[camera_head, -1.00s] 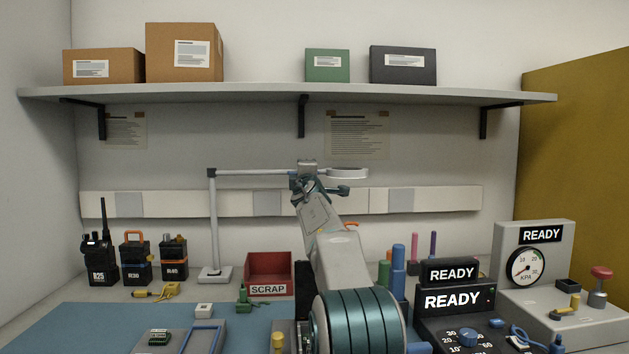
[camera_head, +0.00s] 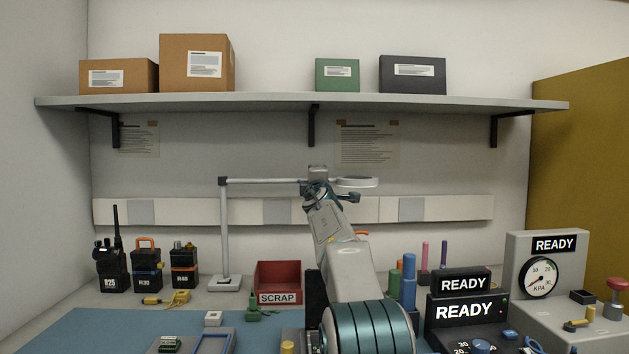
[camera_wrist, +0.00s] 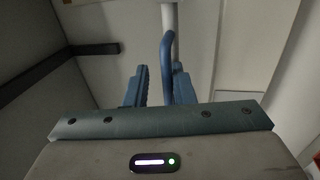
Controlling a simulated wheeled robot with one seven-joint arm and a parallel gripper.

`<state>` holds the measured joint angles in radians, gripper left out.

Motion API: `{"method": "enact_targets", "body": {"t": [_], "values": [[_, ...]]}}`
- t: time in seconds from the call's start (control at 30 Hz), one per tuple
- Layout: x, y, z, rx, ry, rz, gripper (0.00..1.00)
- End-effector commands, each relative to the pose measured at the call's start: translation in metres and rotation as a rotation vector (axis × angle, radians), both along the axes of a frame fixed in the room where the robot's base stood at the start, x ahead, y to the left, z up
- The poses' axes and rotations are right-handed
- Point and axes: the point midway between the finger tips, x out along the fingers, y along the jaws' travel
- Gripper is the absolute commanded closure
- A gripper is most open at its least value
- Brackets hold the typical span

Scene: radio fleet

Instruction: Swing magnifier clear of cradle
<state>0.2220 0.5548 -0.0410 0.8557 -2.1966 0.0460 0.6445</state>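The magnifier has a pale post (camera_head: 224,235), a horizontal arm (camera_head: 262,181) and a round lens head (camera_head: 358,182) above the back of the bench. My gripper (camera_head: 335,195) is up at the lens head in the head view, partly hidden by my own arm. In the wrist view my gripper (camera_wrist: 160,88) has its two blue fingers apart. A curved blue handle (camera_wrist: 167,55) shows between them, nearer the right finger; firm contact cannot be seen. A blue-rimmed grey tray (camera_head: 232,343), possibly the cradle, is cut off at the bottom edge.
A red scrap bin (camera_head: 278,277), a black radio (camera_head: 113,270) and battery packs (camera_head: 184,268) stand along the back. A shelf (camera_head: 300,103) with boxes hangs above my arm. Coloured posts (camera_head: 409,280) and READY units (camera_head: 465,310) stand on the right.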

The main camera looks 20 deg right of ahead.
Motion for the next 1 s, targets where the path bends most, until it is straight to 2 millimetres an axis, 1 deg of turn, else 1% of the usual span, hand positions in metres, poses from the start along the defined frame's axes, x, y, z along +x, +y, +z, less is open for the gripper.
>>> {"method": "enact_targets", "body": {"t": [0.03, 0.37, 0.53, 0.67, 1.0], "values": [[0.003, 0.0, -0.006, 0.003, 0.009, 0.003, 0.75], [0.004, -0.001, -0.01, 0.005, 0.014, 0.003, 0.75], [-0.003, 0.0, -0.012, 0.006, 0.013, 0.001, 0.75], [-0.018, 0.004, -0.015, 0.004, 0.008, 0.001, 0.75], [-0.072, 0.021, -0.021, 0.002, 0.002, 0.0, 0.75]]}}
